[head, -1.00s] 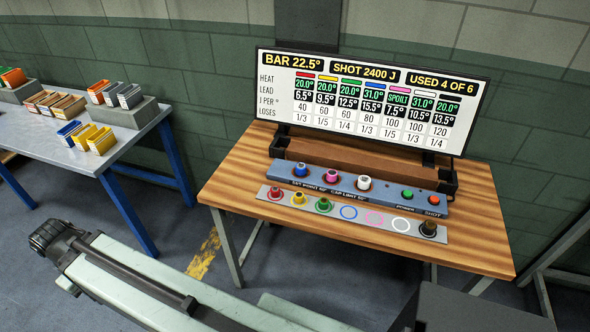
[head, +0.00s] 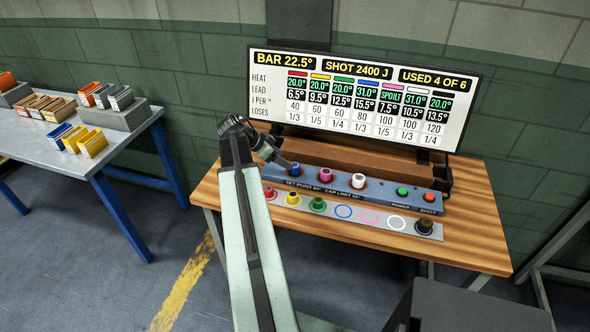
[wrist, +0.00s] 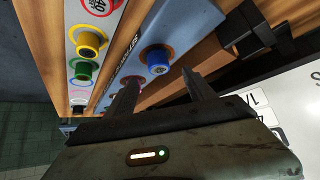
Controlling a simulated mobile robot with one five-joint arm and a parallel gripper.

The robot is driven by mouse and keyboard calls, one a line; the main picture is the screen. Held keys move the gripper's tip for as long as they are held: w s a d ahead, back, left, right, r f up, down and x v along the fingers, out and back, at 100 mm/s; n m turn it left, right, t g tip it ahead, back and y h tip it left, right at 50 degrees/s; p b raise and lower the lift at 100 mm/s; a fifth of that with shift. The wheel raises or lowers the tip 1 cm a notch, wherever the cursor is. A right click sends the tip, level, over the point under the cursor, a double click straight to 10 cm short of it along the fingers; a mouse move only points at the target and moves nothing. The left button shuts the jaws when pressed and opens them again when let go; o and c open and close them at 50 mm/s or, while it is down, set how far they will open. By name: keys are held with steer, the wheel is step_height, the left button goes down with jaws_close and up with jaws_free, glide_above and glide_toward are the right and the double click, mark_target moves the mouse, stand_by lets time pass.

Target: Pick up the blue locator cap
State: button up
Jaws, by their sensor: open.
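The blue locator cap (head: 294,170) sits upright at the left end of the raised blue-grey panel (head: 333,186) on the wooden bench. In the wrist view the blue cap (wrist: 157,61) stands in an orange-brown ringed seat, just beyond my fingertips and between their lines. My gripper (head: 284,161) is open and empty, close to the cap from its upper left in the head view. In the wrist view my gripper (wrist: 160,78) has its two fingers apart, with nothing between them. Whether a finger touches the cap I cannot tell.
Pink (head: 325,175) and white (head: 358,181) caps stand right of the blue one. A front strip holds red (head: 271,194), yellow (head: 292,198) and green (head: 318,204) caps, empty rings and a dark cap (head: 424,225). A display board (head: 360,100) rises behind.

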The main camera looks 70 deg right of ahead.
mark_target(294, 168)
steer(key=b+x, duration=0.2)
steer(key=shift+f, duration=0.35)
steer(key=shift+s+d, duration=0.15)
steer(key=b+x, duration=0.4)
steer(key=x, duration=0.1)
steer(key=shift+s, duration=0.15)
steer(key=shift+r, duration=0.2)
jaws_close()
